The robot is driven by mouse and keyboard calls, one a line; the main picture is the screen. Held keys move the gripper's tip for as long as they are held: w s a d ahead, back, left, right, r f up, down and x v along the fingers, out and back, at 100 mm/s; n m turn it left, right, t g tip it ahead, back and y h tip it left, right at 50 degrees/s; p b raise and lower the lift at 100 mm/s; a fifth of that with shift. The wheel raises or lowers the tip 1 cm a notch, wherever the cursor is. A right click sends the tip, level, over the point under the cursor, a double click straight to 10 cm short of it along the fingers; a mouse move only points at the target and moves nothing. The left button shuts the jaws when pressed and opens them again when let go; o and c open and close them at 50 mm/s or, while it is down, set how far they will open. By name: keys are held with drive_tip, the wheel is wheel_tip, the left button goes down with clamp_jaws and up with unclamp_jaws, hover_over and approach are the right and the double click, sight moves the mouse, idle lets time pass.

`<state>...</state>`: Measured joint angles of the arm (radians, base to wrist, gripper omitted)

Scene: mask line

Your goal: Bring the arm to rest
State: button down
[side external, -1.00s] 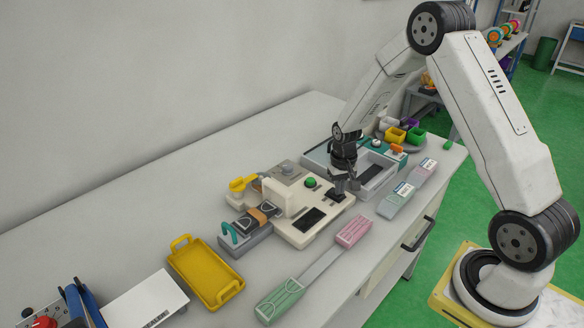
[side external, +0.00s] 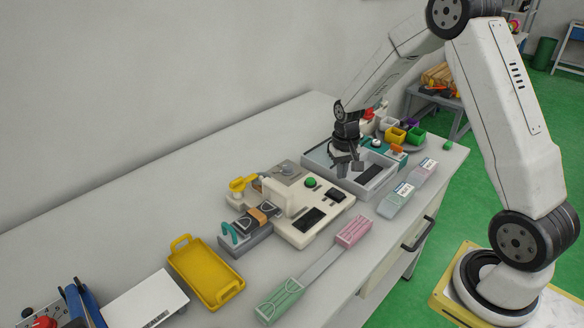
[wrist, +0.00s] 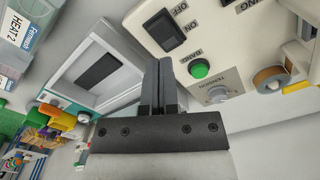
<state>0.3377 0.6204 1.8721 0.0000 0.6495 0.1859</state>
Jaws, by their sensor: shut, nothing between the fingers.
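My gripper (side external: 347,168) hangs above the grey tray (side external: 390,180) at the back right of the bench, next to the cream machine (side external: 325,232). In the wrist view my gripper's two fingers (wrist: 159,75) are together with nothing between them. The machine with its green button (wrist: 200,69) and black switch (wrist: 164,30) lies to the right of the fingers there, and the grey tray (wrist: 60,82) lies to the left. The arm is bent, with its upper part raised.
A yellow tray (side external: 188,241) stands on the bench at the left front. Pink (side external: 354,232) and green (side external: 279,300) packs lie along the front edge. Labelled packs (side external: 396,200) lie by the grey tray. The bench's back left is clear.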

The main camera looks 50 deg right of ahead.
drive_tip(key=shift+r, duration=0.5)
drive_tip(key=shift+a+r, duration=0.1)
drive_tip(key=shift+a, duration=0.1)
drive_tip(key=s+a+r+n+t, duration=0.1)
drive_tip(key=s+a+r+n, duration=0.1)
drive_tip(key=s+a, duration=0.4)
drive_tip(key=s+a+r+n+t, duration=0.1)
drive_tip(key=s+a+r+n, duration=0.2)
drive_tip(key=s+a, duration=0.4)
drive_tip(key=shift+a+r+n+t, duration=0.15)
drive_tip(key=shift+a+n+t, duration=0.15)
drive_tip(key=shift+a+n, duration=0.25)
